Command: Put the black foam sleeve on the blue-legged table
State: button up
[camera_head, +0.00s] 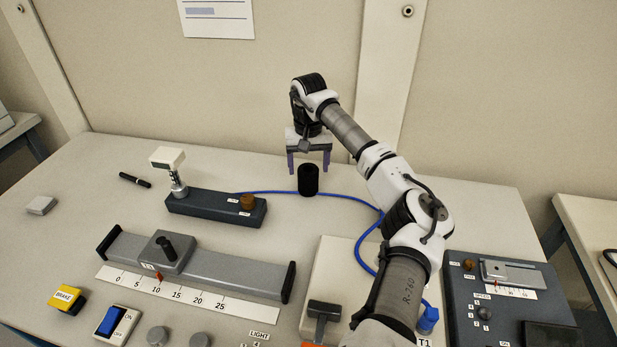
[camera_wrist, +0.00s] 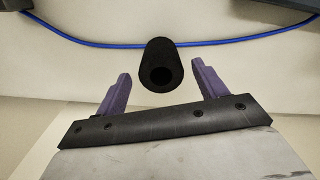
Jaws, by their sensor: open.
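The black foam sleeve (camera_head: 308,180) stands upright on the light table (camera_head: 400,170) near its back edge, in front of a blue cable. In the wrist view the sleeve (camera_wrist: 161,66) shows its round hole at the top, a little beyond the fingertips. My gripper (camera_head: 309,172) hangs above and behind the sleeve with its two purple fingers spread. In the wrist view my gripper (camera_wrist: 160,76) is open and empty, and the sleeve lies in line with the gap between the fingers.
A blue cable (camera_head: 280,192) runs past the sleeve. A dark grey base (camera_head: 215,207) with a post stands to the left, and a grey rail (camera_head: 225,269) with a scale lies nearer. A control box (camera_head: 505,300) is at right. Other tables show at both edges; the right one (camera_head: 590,225) stands apart.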

notch_tip(320, 180, up, 8)
jog(key=shift+f+b, duration=0.2)
jog(key=shift+b, duration=0.35)
jog(key=shift+a, duration=0.1)
